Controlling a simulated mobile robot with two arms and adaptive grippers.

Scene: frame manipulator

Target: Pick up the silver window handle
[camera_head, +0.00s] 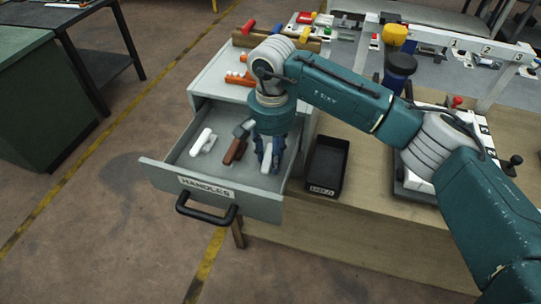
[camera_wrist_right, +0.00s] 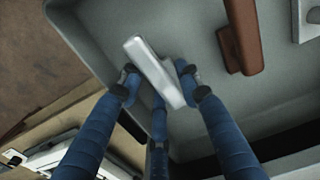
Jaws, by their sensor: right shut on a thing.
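The silver window handle (camera_head: 266,158) is in the right part of the open drawer, under my right gripper (camera_head: 268,150). In the right wrist view the handle (camera_wrist_right: 152,70) lies between my blue fingers (camera_wrist_right: 158,84), which are shut on it from both sides. Its long light bar sticks out past the fingertips. Whether it touches the drawer floor is hard to tell. My left gripper is not in view.
The drawer (camera_head: 208,186), labelled HANDLES, also holds a white handle (camera_head: 203,141), a brown handle (camera_head: 234,152) and a grey piece (camera_head: 244,128). A black bin (camera_head: 327,166) stands right of the drawer on the wooden bench (camera_head: 370,190).

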